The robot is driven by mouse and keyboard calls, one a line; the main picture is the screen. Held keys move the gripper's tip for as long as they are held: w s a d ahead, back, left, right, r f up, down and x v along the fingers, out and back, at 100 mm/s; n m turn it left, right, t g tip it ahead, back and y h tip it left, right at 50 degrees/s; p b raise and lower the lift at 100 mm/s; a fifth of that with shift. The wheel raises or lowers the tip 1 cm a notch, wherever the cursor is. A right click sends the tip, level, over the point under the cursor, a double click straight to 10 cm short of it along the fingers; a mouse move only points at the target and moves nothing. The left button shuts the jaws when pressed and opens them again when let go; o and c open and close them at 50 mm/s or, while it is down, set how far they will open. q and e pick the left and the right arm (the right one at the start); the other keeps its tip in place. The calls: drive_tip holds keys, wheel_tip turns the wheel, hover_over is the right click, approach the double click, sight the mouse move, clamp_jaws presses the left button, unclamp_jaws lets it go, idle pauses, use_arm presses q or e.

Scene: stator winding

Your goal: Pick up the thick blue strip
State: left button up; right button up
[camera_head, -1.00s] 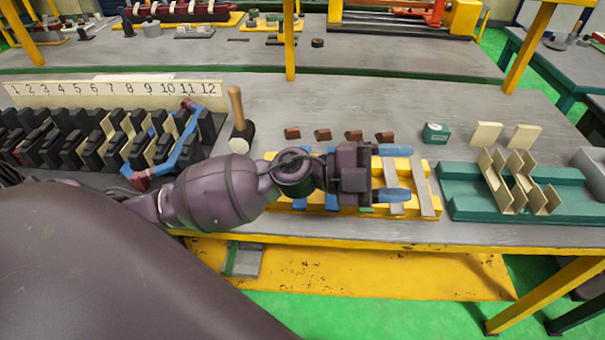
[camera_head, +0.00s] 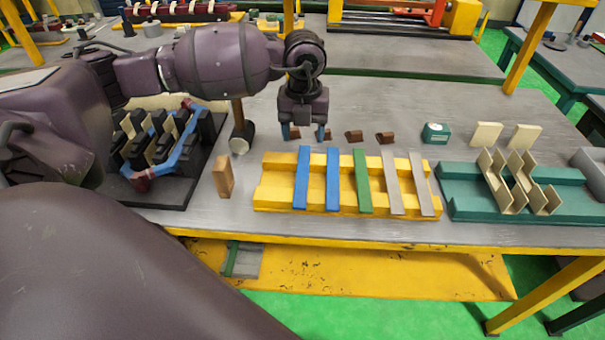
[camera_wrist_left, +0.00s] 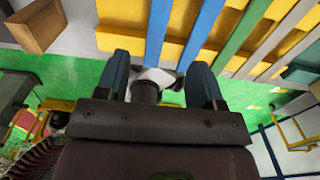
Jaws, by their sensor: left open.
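Two blue strips lie side by side across the yellow rack (camera_head: 275,200): a left one (camera_head: 302,178) and a right one (camera_head: 333,180). I cannot tell surely which is the thicker. Both also show in the left wrist view, the left one (camera_wrist_left: 158,32) and the right one (camera_wrist_left: 201,35). My left gripper (camera_head: 304,133) is open and empty, behind the far ends of the blue strips and near the small brown blocks. In the left wrist view its fingers (camera_wrist_left: 161,72) stand apart with nothing between them. My right gripper is not in view.
A green strip (camera_head: 362,181) and two grey strips (camera_head: 393,183) share the rack. A wooden block (camera_head: 223,176) and a mallet (camera_head: 240,142) stand left of it. The green rack (camera_head: 465,205) with folded cream pieces (camera_head: 503,180) is to the right. Small brown blocks (camera_head: 385,138) lie behind.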

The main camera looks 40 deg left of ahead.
sight(303, 172)
use_arm(q)
wheel_tip(303, 172, down, 11)
drive_tip(key=shift+a+r+b, duration=0.1)
drive_tip(key=shift+r+b, duration=0.05)
drive_tip(key=shift+b, duration=0.25)
drive_tip(key=c, duration=1.1)
drive_tip(key=shift+r, duration=0.1)
